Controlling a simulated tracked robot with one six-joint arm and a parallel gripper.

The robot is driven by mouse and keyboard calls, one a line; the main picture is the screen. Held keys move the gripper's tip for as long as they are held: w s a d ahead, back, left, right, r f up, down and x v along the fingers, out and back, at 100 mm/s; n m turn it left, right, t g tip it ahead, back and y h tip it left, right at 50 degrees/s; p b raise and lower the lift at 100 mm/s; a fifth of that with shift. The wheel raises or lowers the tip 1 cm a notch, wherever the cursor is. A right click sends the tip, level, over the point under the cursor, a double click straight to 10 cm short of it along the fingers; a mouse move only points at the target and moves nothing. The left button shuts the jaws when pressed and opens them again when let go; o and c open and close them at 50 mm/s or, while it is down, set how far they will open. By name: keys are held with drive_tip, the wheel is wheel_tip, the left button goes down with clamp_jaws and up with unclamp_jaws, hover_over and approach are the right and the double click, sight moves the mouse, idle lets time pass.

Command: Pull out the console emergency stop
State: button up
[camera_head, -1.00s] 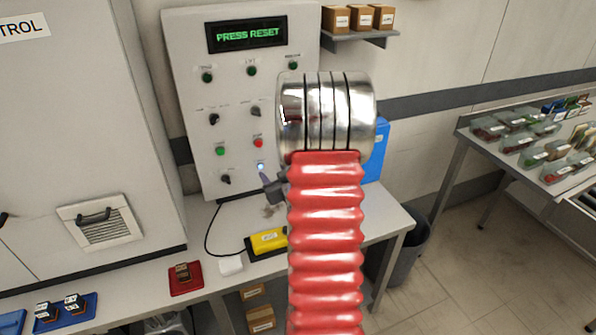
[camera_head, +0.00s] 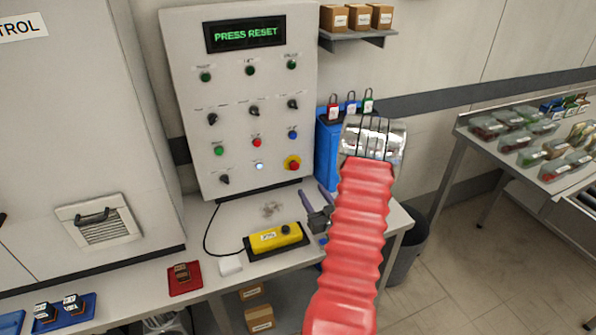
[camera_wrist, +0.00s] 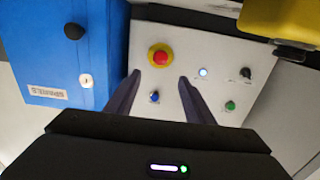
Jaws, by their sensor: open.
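The console emergency stop (camera_head: 291,162) is a red mushroom button on a yellow base, low on the right of the grey console panel (camera_head: 240,80). In the wrist view the emergency stop (camera_wrist: 160,56) shows uncovered, just beyond and between the lines of the two fingertips. My gripper (camera_head: 315,192) is open and empty, below and right of the button in the head view, apart from it. Its two dark fingers (camera_wrist: 160,78) point towards the panel in the wrist view. The console display (camera_head: 245,34) reads PRESS RESET, and a small button (camera_head: 259,166) glows white-blue.
A blue box (camera_head: 327,150) with several padlocks stands right of the console. A yellow control box (camera_head: 274,238) lies on the bench (camera_head: 215,213) below the panel. A blue button (camera_head: 293,134) sits just above the emergency stop. A shelf (camera_head: 358,38) holds cartons.

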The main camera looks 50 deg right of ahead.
sight(296, 167)
drive_tip(key=x, duration=1.3)
drive_tip(key=shift+w+d, duration=0.15)
drive_tip(key=shift+w, duration=0.2)
drive_tip(key=shift+c, duration=0.2)
clamp_jaws()
